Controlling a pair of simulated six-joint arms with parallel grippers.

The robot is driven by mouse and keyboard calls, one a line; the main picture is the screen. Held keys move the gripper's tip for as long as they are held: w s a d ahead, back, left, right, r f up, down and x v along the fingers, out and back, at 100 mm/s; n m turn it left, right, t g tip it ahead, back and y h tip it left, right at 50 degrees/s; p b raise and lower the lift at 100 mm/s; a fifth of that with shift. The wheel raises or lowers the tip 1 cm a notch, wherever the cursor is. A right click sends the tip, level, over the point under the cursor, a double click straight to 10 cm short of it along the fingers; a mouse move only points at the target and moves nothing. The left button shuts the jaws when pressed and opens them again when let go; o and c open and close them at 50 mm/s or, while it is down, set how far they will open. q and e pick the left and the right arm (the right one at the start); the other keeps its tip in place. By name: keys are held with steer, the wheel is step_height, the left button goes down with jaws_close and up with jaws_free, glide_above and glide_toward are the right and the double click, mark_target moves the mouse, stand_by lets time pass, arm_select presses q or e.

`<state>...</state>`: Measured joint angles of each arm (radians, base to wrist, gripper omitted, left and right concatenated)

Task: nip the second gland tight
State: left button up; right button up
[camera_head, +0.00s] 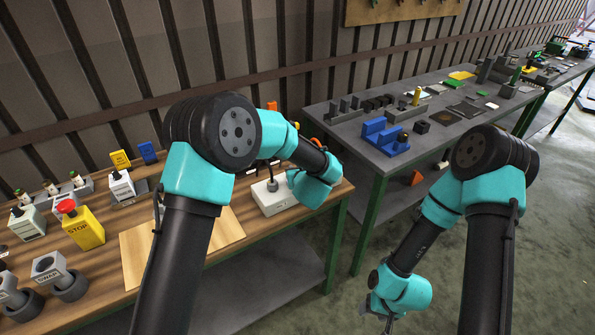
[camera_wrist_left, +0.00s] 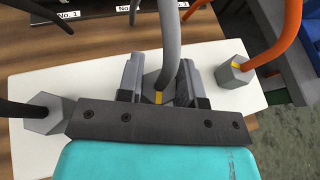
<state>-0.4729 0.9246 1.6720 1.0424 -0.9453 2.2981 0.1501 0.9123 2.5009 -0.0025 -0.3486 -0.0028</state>
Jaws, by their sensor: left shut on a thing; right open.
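A white box (camera_head: 272,197) stands near the right end of the wooden bench. In the left wrist view the white box (camera_wrist_left: 50,150) carries three grey hexagonal glands in a row. The left gland (camera_wrist_left: 45,118) has a dark cable. The middle gland (camera_wrist_left: 152,84) has a grey cable (camera_wrist_left: 170,40) and a yellow mark. The right gland (camera_wrist_left: 233,72) has an orange cable (camera_wrist_left: 270,48) and a yellow mark. My left gripper (camera_wrist_left: 163,80) is shut on the middle gland, one finger on each side; the wrist hides it in the head view. My right gripper (camera_head: 389,321) is open, low over the floor.
A wooden board (camera_head: 135,257) lies left of the box. A yellow STOP box (camera_head: 82,227) and grey SWAP holders (camera_head: 50,268) stand farther left. A grey bench (camera_head: 335,118) with a blue fixture (camera_head: 385,137) stands behind on the right. The floor around my right gripper is clear.

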arm_select(q)
steer(key=shift+m+h, duration=1.8)
steer(key=shift+h, duration=0.3)
steer(key=shift+d, duration=0.1)
steer(key=o, duration=0.9)
steer(key=shift+o, duration=0.2)
steer(key=v, duration=1.7)
steer(key=shift+s+f, duration=0.2)
steer(key=shift+s, duration=0.15)
